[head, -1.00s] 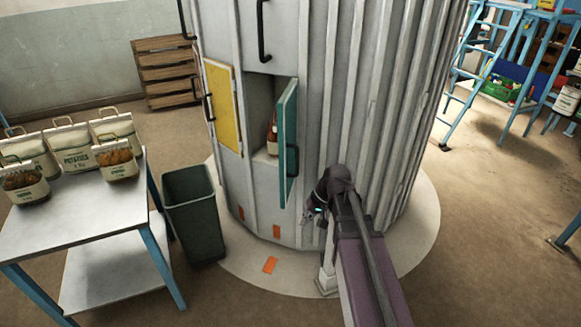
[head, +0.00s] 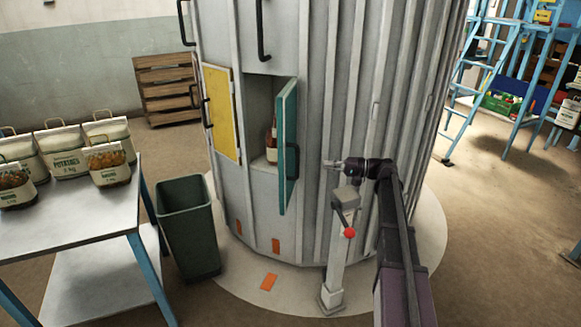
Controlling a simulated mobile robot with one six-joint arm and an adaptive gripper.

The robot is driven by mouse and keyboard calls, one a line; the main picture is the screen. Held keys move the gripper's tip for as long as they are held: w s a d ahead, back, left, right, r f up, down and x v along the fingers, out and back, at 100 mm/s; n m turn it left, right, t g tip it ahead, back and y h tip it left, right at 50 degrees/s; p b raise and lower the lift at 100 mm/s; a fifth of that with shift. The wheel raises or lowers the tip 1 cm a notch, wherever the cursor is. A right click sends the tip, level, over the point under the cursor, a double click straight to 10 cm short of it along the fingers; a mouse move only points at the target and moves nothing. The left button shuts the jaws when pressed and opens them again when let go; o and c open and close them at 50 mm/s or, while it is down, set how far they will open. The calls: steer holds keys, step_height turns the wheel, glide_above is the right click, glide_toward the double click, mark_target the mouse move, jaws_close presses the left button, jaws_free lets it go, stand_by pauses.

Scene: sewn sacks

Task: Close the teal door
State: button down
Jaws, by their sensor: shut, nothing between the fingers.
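The teal door (head: 287,150) stands open on the front of the grey ribbed silo, swung out toward me and seen nearly edge-on. It has a dark handle (head: 293,161) on its right face. Behind it, the open compartment (head: 260,105) holds a sack or bottle-like item with a pale label (head: 271,148), partly hidden by the door. My gripper (head: 327,163) is shut and empty, to the right of the door at about handle height, pointing left. A gap shows between it and the handle.
A yellow door (head: 221,112) is left of the compartment. A dark green bin (head: 188,228) and a table (head: 95,222) with several sacks stand at left.

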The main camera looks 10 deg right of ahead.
mark_target(284, 158)
steer(key=shift+w+d+r, duration=0.15)
steer(key=shift+w+d, duration=0.05)
steer(key=shift+d, duration=0.15)
steer(key=shift+a, duration=0.15)
steer(key=x, duration=1.3)
steer(key=shift+w+a+r, duration=0.2)
steer(key=shift+w+a, duration=0.05)
steer(key=shift+a, duration=0.1)
steer(key=shift+t, duration=0.4)
